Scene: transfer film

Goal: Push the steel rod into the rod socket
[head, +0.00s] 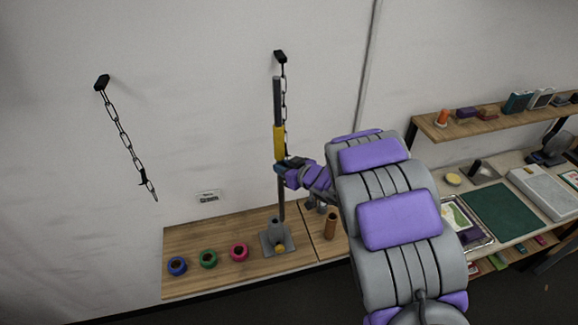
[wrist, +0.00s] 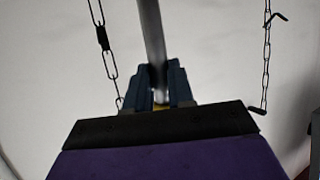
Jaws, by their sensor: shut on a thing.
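The steel rod (head: 277,99) stands upright, with a yellow band (head: 279,141) around its middle. My gripper (head: 282,168) is shut on the rod just below the yellow band. The wrist view shows the rod (wrist: 153,40) rising from between the dark blue fingers of my gripper (wrist: 160,90). The rod socket (head: 277,238) is a grey piece on a square base on the wooden bench. The rod's lower end meets the top of the socket in the head view; I cannot tell how deep it sits.
Blue (head: 177,266), green (head: 208,259) and pink (head: 239,252) rings lie on the bench (head: 190,238) left of the socket. A brown cylinder (head: 330,226) stands to its right. A chain (head: 123,135) hangs at left; another (head: 284,82) hangs behind the rod. A cluttered desk (head: 480,180) is at right.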

